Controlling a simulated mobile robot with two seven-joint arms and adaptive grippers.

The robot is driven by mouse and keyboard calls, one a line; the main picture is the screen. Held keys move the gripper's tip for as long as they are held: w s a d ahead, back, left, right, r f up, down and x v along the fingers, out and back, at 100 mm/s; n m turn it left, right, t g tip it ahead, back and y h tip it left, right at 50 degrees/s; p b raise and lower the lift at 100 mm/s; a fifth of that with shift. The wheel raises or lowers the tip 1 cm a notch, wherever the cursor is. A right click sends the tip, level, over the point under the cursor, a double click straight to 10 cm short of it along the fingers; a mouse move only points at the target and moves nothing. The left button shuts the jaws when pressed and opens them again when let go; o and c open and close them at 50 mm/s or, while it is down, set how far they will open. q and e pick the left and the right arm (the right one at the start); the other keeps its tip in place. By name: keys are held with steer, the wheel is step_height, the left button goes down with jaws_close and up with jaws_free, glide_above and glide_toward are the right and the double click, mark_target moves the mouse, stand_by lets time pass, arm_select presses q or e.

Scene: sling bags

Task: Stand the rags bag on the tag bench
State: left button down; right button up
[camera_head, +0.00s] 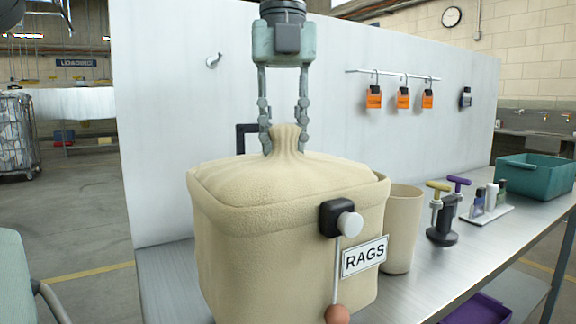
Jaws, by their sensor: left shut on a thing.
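The rags bag (270,235) is a large cream, box-shaped cloth bag with a gathered neck on top and a RAGS label (364,257) on its front. It looks upright. My left gripper (284,142) comes down from above and is shut on the gathered neck. The steel bench (430,262) runs from behind the bag to the right. The bag's bottom is near the picture's lower edge, so I cannot tell whether it touches the bench top. My right gripper is not in view.
A beige cup-like bin (402,230) stands close to the bag's right. Beyond it are a dark holder (442,230) with yellow and purple handled tools, a small bottle tray (486,214) and a teal crate (535,178). A pale panel (170,130) with hooks rises behind.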

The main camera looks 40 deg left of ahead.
arm_select(q)
steer(key=shift+w+d+f, duration=0.1)
steer(key=shift+f, duration=1)
steer(key=shift+d+f, duration=0.1)
steer(key=shift+f, duration=1)
steer(key=c, duration=1.2)
jaws_free()
step_height(320, 180, up, 12)
steer(key=shift+r, duration=0.1)
